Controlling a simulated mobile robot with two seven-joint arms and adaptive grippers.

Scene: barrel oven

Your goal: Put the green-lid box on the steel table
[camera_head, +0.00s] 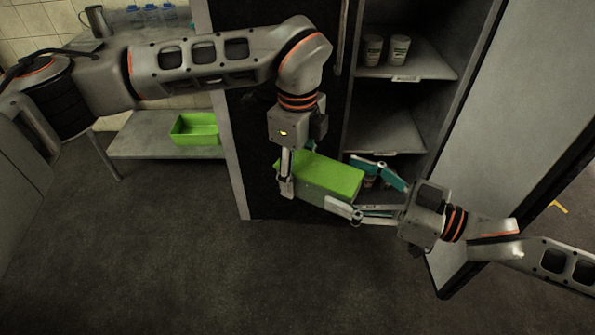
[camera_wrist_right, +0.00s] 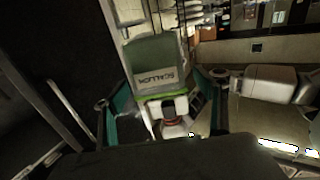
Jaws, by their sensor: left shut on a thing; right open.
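The green-lid box (camera_head: 335,180) has a bright green lid and duller sides; it hangs in the air before the open cabinet. My left gripper (camera_head: 297,168) is shut on its left end from above. My right gripper (camera_head: 345,184) is open, its fingers either side of the box's right end; I cannot tell if they touch it. In the right wrist view the box (camera_wrist_right: 152,52), with a lettered label, lies between the open fingers (camera_wrist_right: 163,88). A steel table (camera_head: 105,48) stands at the upper left, partly hidden by my left arm.
A green bin (camera_head: 195,130) sits on the table's lower shelf (camera_head: 132,142). A metal jug (camera_head: 97,20) and blue-topped bottles (camera_head: 152,14) stand on its top. The cabinet shelves (camera_head: 385,130) hold cups (camera_head: 398,50). The open door (camera_head: 510,120) is at right. The floor in front is clear.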

